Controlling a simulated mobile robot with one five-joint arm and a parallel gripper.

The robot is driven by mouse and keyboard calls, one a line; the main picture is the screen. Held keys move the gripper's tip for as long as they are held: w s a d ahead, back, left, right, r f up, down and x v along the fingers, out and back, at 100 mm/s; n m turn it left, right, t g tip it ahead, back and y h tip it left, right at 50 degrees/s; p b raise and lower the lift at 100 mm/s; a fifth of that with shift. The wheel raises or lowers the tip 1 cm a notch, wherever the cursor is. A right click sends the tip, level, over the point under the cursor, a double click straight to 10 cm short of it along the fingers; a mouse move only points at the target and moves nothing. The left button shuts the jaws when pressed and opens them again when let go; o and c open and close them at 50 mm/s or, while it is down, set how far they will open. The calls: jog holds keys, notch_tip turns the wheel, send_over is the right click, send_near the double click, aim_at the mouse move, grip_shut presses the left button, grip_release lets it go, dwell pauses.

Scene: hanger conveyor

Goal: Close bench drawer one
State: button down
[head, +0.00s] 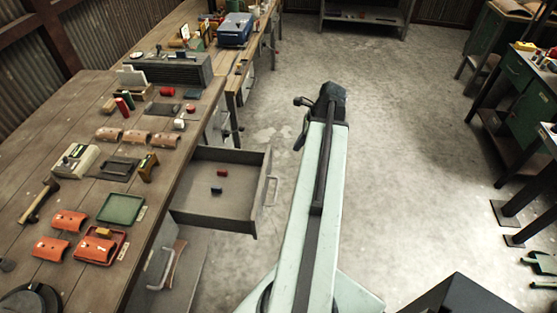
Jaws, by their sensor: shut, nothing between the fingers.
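A grey bench drawer (205,212) stands pulled out from the right side of the wooden workbench, below its top. Its bar handle (271,191) is on the front panel, facing right. A small red block (222,173) and a small dark blue block (216,190) lie inside on the drawer floor. My gripper (299,146) is at the far end of my pale green arm, to the right of and beyond the drawer front. It is shut and empty, apart from the handle. Its fingertips are small and dark here.
The workbench top (60,130) holds red curved pieces, a green tray (121,208) and several tools. Another handle (160,268) shows below the open drawer. Clear concrete floor (410,150) lies right of my arm, and green benches (525,90) stand at the far right.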

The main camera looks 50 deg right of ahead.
jog(key=w+a+f+b, duration=0.4)
jog(key=w+f+b, duration=0.2)
jog(key=f+b, duration=0.2)
jog(key=shift+w+f+b, duration=0.3)
jog(key=shift+f+b, duration=0.1)
jog(key=shift+f, duration=0.2)
jog(key=shift+a, duration=0.1)
